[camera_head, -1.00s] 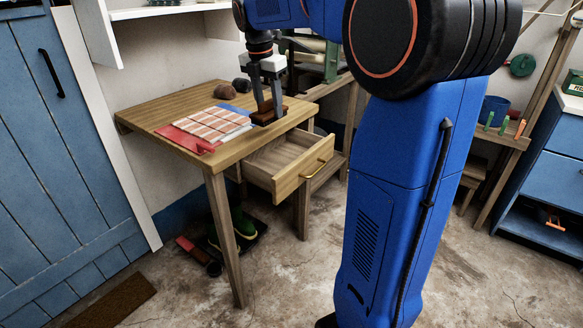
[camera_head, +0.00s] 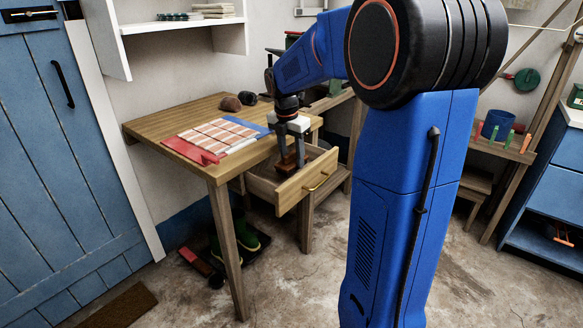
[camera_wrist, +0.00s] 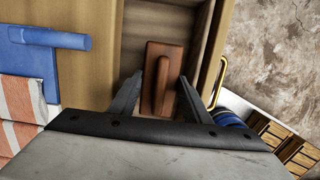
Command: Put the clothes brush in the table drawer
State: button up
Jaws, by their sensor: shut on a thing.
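The clothes brush (camera_head: 287,166) is a reddish-brown block with a raised grip; it also shows in the wrist view (camera_wrist: 153,61). My gripper (camera_head: 291,158) points down and is shut on it; its fingers stand either side of the brush in the wrist view (camera_wrist: 160,82). The table drawer (camera_head: 308,184) is pulled open, with a brass handle on its front. The brush is over the open drawer, low near its opening. I cannot tell whether it touches the drawer floor. Part of the drawer's inside is hidden by my gripper.
On the wooden table (camera_head: 165,125) lie a striped cloth (camera_head: 216,135), red and blue items, and two dark rounded lumps (camera_head: 238,101). A white shelf (camera_head: 182,22) hangs above. Green boots (camera_head: 246,233) stand under the table. The drawer looks otherwise empty where visible.

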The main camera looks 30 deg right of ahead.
aim_at(292, 166)
jog(key=shift+f, duration=1.9)
jog(key=shift+f, duration=0.15)
jog(key=o, duration=0.7)
jog(key=shift+o, duration=0.2)
